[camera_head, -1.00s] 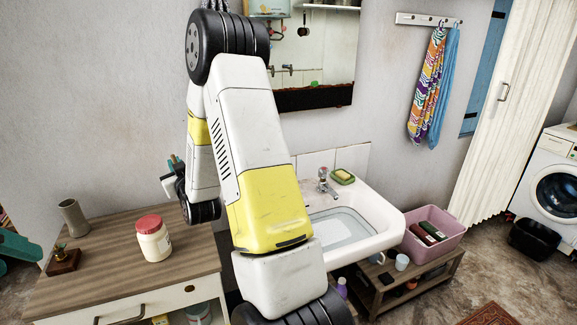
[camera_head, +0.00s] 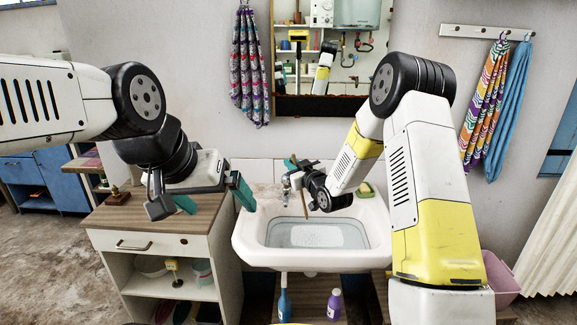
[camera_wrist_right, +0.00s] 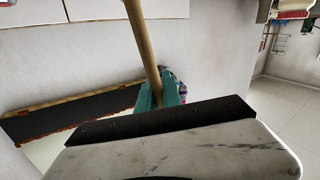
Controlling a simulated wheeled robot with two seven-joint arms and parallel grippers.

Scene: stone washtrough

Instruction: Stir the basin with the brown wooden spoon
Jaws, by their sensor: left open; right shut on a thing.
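The white basin (camera_head: 246,250) holds shallow greyish water (camera_head: 318,236) and hangs on the wall at centre. My right gripper (camera_head: 299,170) is above its back part, near the tap. It is shut on the brown wooden spoon (camera_head: 305,204), which hangs down, nearly upright and slightly tilted. I cannot tell whether the lower end touches the water. In the right wrist view the spoon's handle (camera_wrist_right: 142,48) is between the teal fingers (camera_wrist_right: 160,97); its far end is out of view. My left gripper (camera_head: 213,198) is open and empty, left of the basin by the cabinet top.
A tap (camera_head: 286,190) stands at the basin's back, and a green and yellow soap holder (camera_head: 366,190) sits on its back right. A wooden-topped cabinet (camera_head: 130,216) stands at the left. A mirror (camera_head: 340,104) hangs above. Bottles (camera_head: 334,304) stand below the basin.

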